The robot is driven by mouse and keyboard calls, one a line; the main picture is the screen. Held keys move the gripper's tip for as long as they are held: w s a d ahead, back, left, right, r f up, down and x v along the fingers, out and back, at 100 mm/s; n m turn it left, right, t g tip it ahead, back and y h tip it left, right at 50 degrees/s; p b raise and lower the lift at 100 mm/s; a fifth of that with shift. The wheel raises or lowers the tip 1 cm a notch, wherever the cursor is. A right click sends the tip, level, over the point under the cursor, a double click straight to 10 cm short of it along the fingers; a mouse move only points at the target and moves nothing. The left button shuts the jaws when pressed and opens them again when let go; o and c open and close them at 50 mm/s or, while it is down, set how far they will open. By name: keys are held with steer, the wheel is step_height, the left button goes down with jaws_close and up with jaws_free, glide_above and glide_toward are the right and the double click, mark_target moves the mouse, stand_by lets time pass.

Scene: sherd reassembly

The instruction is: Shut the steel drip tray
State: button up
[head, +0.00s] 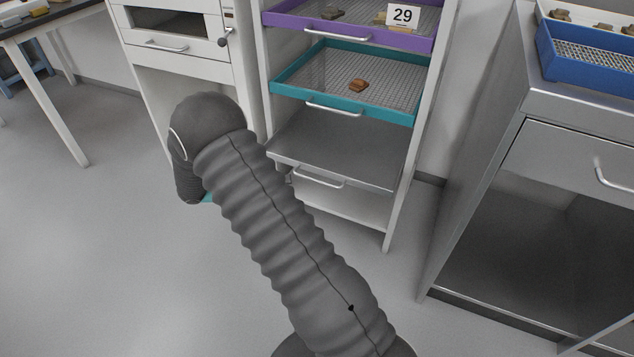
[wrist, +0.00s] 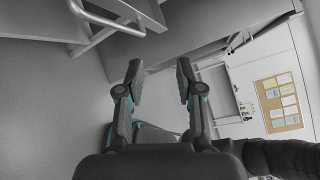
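The steel drip tray (head: 345,150) is a flat grey tray low in the white rack, below a teal tray. Its front edge appears to stand out from the rack, though how far I cannot tell. Its bar handle (head: 318,181) is on the front. In the wrist view, a bar handle (wrist: 108,20) at the upper left appears to be the same one. My gripper (wrist: 159,78) is open, with nothing between its fingers, and apart from that handle. In the head view my arm mostly hides it, left of the tray.
The teal tray (head: 392,111) holds a brown sherd (head: 358,86); above it is a purple tray (head: 421,44) with a 29 card. A steel bench (head: 585,108) with a blue crate (head: 585,69) stands right. A white cabinet (head: 184,66) stands left. The floor in front is clear.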

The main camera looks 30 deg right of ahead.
mark_target(318, 180)
step_height(318, 180, down, 7)
steer(key=w+a+n+t+h, duration=0.1)
steer(key=w+a+n+h, duration=0.15)
steer(key=n, duration=0.25)
steer(key=shift+h, duration=0.45)
steer(key=x, duration=0.9)
steer(key=p+x, duration=0.1)
steer(key=x, duration=0.4)
steer(key=shift+w+d+f, duration=0.2)
steer(key=shift+w+f, duration=0.1)
jaws_close()
